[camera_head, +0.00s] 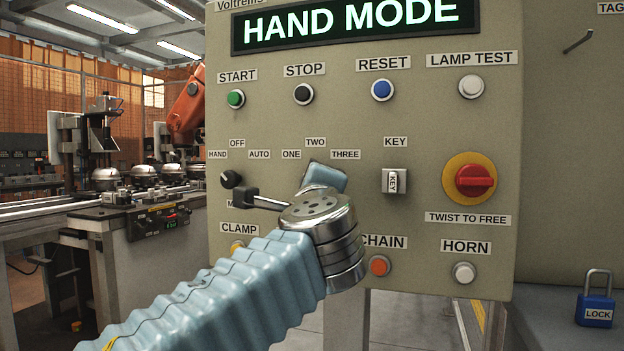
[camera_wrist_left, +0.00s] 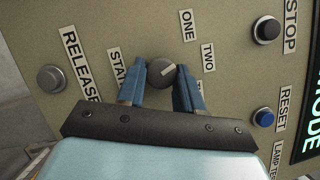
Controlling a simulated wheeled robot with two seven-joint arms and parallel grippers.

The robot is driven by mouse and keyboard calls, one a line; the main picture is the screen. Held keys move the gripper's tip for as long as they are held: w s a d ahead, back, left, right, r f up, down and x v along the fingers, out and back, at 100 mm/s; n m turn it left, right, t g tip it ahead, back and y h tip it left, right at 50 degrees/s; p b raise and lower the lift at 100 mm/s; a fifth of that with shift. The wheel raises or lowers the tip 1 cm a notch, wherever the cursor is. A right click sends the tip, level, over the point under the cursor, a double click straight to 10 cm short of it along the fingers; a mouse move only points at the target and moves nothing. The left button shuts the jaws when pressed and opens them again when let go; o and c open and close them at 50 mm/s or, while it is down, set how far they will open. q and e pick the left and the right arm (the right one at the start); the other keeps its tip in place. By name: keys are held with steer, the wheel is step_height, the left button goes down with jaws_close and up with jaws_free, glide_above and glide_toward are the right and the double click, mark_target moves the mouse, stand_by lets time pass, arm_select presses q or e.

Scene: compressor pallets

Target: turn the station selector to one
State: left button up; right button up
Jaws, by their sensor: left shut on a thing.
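The station selector is a round dark grey knob (camera_wrist_left: 161,73) with a pale pointer mark, below the ONE, TWO and THREE labels on the beige panel. In the left wrist view its mark points roughly toward the TWO label (camera_wrist_left: 208,57), perhaps a little to the ONE side (camera_wrist_left: 187,25). My left gripper (camera_wrist_left: 160,88) has its two blue fingers shut on the knob, one on each side. In the head view my left gripper (camera_head: 325,176) is against the panel and hides the knob. My right gripper is not in view.
The mode knob (camera_head: 230,180) is left of my wrist. The key switch (camera_head: 395,181) and red emergency stop (camera_head: 475,181) are to the right. Push buttons line the rows above and below. A blue padlock (camera_head: 595,308) stands at lower right.

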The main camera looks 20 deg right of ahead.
arm_select(q)
steer(key=n+g+p, duration=0.1)
steer(key=n+p, duration=0.1)
steer(key=n, duration=0.2)
steer(key=shift+r+y, duration=0.15)
steer(key=shift+y, duration=0.15)
steer(key=shift+n, duration=0.3)
steer(key=o, duration=1)
steer(key=shift+o, duration=0.2)
steer(key=shift+s, duration=0.1)
steer(key=b+v, duration=0.2)
steer(key=v, duration=1.1)
steer(key=shift+s+r+b, duration=0.15)
steer(key=shift+s+b, duration=0.15)
steer(key=shift+b, duration=0.05)
